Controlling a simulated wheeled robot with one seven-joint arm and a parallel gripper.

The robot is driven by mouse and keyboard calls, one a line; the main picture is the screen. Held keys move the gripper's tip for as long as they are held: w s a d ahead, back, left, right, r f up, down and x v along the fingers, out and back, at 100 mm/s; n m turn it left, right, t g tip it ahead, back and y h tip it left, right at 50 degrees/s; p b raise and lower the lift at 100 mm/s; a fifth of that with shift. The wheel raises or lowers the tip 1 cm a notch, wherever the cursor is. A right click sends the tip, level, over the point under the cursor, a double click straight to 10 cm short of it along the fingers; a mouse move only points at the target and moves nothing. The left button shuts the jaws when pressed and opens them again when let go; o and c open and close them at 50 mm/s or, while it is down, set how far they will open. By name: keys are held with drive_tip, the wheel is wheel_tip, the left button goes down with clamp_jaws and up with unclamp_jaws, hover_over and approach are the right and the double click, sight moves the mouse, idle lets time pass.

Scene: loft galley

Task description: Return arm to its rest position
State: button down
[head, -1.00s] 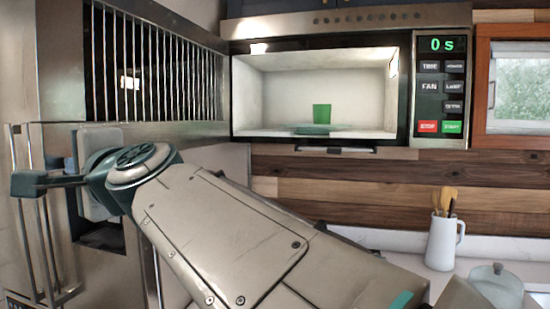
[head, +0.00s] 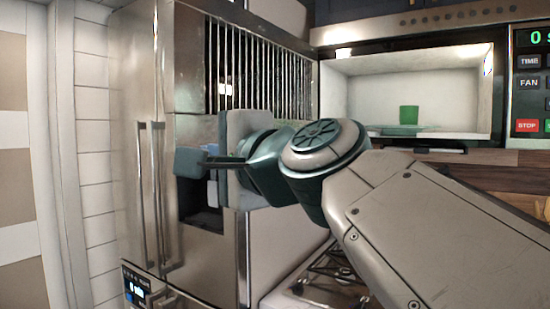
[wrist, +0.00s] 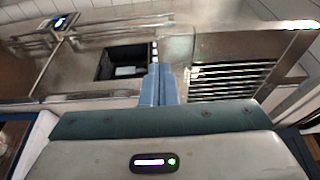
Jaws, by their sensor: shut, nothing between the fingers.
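My gripper (head: 190,162) is shut and empty, at the left end of my bent arm in the head view. It appears in front of the steel fridge (head: 140,130), near its dark dispenser recess (head: 203,208). Whether it touches the fridge I cannot tell. In the wrist view the blue fingers (wrist: 158,85) are together with nothing between them. The steel front and the recess (wrist: 122,62) lie beyond them.
The microwave (head: 345,110) stands open at right, with a green cup (head: 409,115) on its plate inside. Vertical fridge handles (head: 143,200) stick out at left. A dark wire rack (head: 330,265) is below my arm. A white tiled wall (head: 97,170) stands far left.

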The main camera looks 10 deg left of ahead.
drive_tip(key=w+d+f+n+g+h+p, duration=0.1)
drive_tip(key=d+f+h, duration=0.1)
drive_tip(key=d+f, duration=0.35)
drive_tip(key=w+d+f+n+g+h, duration=0.1)
drive_tip(key=d+f+n+h, duration=0.15)
drive_tip(key=f, duration=0.65)
drive_tip(key=w+d+f+g+h+p, duration=0.1)
drive_tip(key=d+f+h, duration=0.2)
drive_tip(key=d+f, duration=0.3)
drive_tip(key=s+d+f+n+g+h, duration=0.1)
drive_tip(key=s+d+f+g+h, duration=0.1)
drive_tip(key=d+f, duration=0.3)
drive_tip(key=s+d+f+n+g+h+p, duration=0.1)
drive_tip(key=s+d+f+n+g, duration=0.1)
drive_tip(key=s+d+f, duration=0.3)
drive_tip(key=s+d+f+n+g+h+p, duration=0.1)
drive_tip(key=s+d+f, duration=0.3)
drive_tip(key=f, duration=0.7)
drive_tip(key=shift+d+n+g+h, duration=0.45)
drive_tip(key=shift+d+g+h, duration=0.25)
drive_tip(key=shift+h, duration=0.15)
drive_tip(key=shift+a+r, duration=0.1)
drive_tip(key=shift+a, duration=0.1)
